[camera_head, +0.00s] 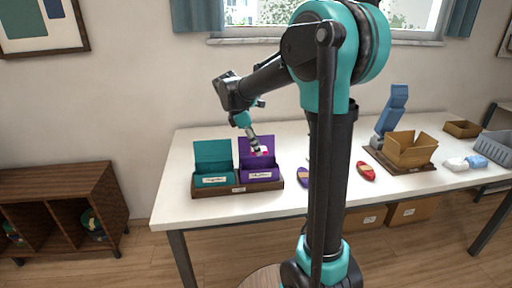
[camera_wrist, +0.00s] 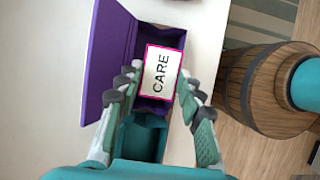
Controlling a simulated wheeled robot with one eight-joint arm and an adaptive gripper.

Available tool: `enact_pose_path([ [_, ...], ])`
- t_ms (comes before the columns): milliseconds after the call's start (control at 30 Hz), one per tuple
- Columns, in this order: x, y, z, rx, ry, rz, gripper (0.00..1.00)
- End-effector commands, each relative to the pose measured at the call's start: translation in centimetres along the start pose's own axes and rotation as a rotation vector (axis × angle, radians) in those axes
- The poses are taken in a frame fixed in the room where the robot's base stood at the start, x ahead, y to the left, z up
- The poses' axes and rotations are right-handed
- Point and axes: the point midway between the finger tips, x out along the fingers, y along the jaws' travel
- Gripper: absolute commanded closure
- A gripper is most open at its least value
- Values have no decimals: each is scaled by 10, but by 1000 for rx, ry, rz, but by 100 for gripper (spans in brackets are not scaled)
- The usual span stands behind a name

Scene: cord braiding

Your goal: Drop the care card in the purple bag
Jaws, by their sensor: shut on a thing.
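The care card (camera_wrist: 161,73) is white with a pink border and reads "CARE" in the wrist view. My gripper (camera_wrist: 162,88) is shut on it. In the head view my gripper (camera_head: 259,150) is over the purple bag (camera_head: 257,144), which looks like an open box with a raised lid. In the wrist view the card overlaps the opening of the purple bag (camera_wrist: 106,52). How high the card is above it cannot be told. A teal box (camera_head: 213,153) with a raised lid stands beside it on the left, in the same wooden tray (camera_head: 238,190).
The white table (camera_head: 177,208) has bare room in front of the tray. A purple cord item (camera_head: 303,177) and a red one (camera_head: 366,171) lie to the right. An open cardboard box (camera_head: 409,150) stands further right. A wooden barrel (camera_wrist: 268,90) is beside the table.

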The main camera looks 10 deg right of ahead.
Motion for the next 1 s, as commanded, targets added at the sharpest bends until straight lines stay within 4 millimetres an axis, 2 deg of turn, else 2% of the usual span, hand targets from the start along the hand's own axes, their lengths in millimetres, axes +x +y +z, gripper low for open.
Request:
enact_pose_path([
  [167,3,-1,-2,-6,0,3,76],
  [633,37,0,-16,-6,0,2,76],
  [1000,42,-1,-18,-5,0,2,76],
])
